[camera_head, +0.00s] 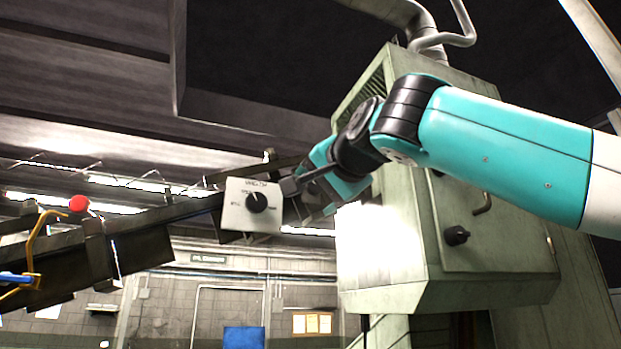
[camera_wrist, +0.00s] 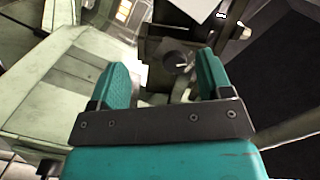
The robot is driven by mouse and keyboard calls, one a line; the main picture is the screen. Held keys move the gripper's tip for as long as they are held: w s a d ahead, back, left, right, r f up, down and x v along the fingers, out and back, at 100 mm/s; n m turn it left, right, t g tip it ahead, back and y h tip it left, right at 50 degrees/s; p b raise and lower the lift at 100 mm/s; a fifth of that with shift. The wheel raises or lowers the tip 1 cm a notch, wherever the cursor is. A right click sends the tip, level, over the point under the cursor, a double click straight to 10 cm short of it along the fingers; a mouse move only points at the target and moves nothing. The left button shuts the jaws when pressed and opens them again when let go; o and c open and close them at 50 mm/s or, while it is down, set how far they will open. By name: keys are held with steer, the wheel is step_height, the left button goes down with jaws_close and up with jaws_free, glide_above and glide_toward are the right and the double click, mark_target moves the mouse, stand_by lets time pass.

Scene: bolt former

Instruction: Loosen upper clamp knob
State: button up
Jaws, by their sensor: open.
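A dark round knob (camera_wrist: 177,62) with a light mark shows in the wrist view, between and beyond my fingertips. It looks like a clamp knob, but I cannot tell for sure that it is the upper one. My gripper (camera_wrist: 163,66) is open, with one teal finger on each side of the knob in the picture. The fingers do not visibly touch it, and the remaining distance is unclear. In the head view my gripper (camera_head: 318,185) is beside the dark sloping rail, and the clamp knob cannot be made out there.
A white dial plate (camera_head: 238,220) with a black pointer knob (camera_head: 256,202) hangs on the rail (camera_head: 160,222), just left of my gripper. A large pale green cabinet (camera_head: 480,262) stands close on the right. A red ball (camera_head: 79,203) tops the rail's left part.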

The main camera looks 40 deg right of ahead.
mark_target(316, 185)
step_height(316, 185, up, 4)
steer(key=s+d+m+h, duration=0.1)
steer(key=s+d+m, duration=0.1)
steer(key=shift+t, duration=0.3)
steer(key=x, duration=0.9)
steer(key=shift+d, duration=0.15)
steer(key=shift+s+r+n+p, duration=0.15)
steer(key=shift+n+p, duration=0.35)
steer(key=shift+n, duration=0.6)
steer(key=shift+s+n, duration=0.3)
steer(key=shift+n, duration=0.5)
steer(key=shift+n+p, duration=0.45)
steer(key=shift+n, duration=0.45)
steer(key=shift+w+f+n, duration=0.2)
steer(key=shift+n, duration=0.6)
steer(key=n, duration=0.3)
steer(key=shift+n, duration=0.4)
steer(key=shift+c, duration=0.4)
